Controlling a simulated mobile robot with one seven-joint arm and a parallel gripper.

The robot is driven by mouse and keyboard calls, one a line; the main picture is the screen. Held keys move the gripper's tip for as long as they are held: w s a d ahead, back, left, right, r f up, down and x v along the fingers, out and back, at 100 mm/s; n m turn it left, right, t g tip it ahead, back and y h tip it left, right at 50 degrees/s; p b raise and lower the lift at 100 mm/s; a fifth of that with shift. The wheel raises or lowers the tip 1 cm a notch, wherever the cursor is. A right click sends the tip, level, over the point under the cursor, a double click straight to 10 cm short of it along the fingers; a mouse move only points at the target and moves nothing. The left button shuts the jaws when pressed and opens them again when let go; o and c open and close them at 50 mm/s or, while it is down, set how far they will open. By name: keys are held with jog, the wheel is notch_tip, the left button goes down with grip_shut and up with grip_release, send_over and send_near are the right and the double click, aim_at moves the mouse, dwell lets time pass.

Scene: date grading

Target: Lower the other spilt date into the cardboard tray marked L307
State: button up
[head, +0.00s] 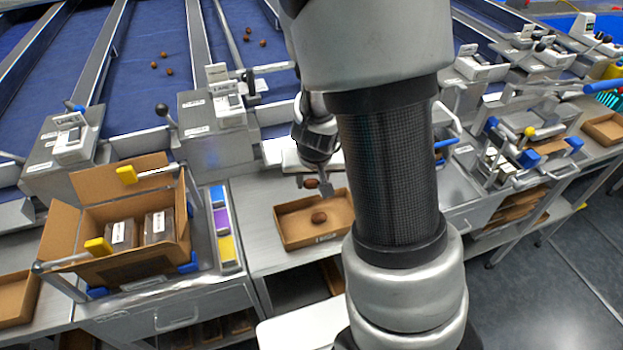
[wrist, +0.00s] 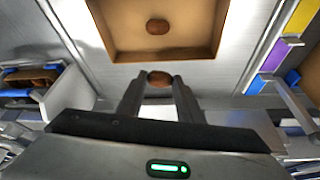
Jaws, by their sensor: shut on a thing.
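My gripper (head: 319,184) is shut on a brown date (head: 311,183), held above the back edge of a shallow cardboard tray (head: 296,226). In the wrist view the held date (wrist: 159,77) sits between the two fingertips (wrist: 158,84), and the tray (wrist: 195,27) lies just beyond it. Another brown date (head: 319,217) lies inside the tray near its middle; it also shows in the wrist view (wrist: 157,27). The tray's front wall bears a small mark too small to read. The held date appears apart from the tray.
An open cardboard box (head: 65,235) with labelled packs stands left of the tray. A strip of yellow, purple and blue blocks (head: 222,222) lies between them. Several dates (head: 169,71) lie on the blue belts behind. Scales (head: 226,108) line the back. Bare metal bench surrounds the tray.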

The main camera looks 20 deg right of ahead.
aim_at(311, 197)
jog(key=shift+f+b, duration=1.25)
jog(key=shift+f, duration=0.2)
jog(key=shift+f+b, duration=0.7)
jog(key=shift+f, duration=0.05)
jog(key=o, duration=0.8)
jog(key=shift+c, duration=0.2)
jog(key=s+a+r+n+y+p, duration=0.1)
jog(key=s+a+r+y+p, duration=0.15)
jog(key=s+r+p, duration=0.65)
jog(key=a+r+y+p, duration=0.1)
jog(key=a+r+p, duration=0.25)
jog(key=r, duration=1.25)
jog(key=s+d+r+n+t+h, duration=0.1)
jog(key=s+r+h, duration=0.1)
jog(key=s+r, duration=0.7)
notch_tip(311, 197, up, 2)
jog(key=shift+d+r+n, duration=0.15)
jog(key=shift+d+n, duration=0.05)
jog(key=shift+n, duration=0.1)
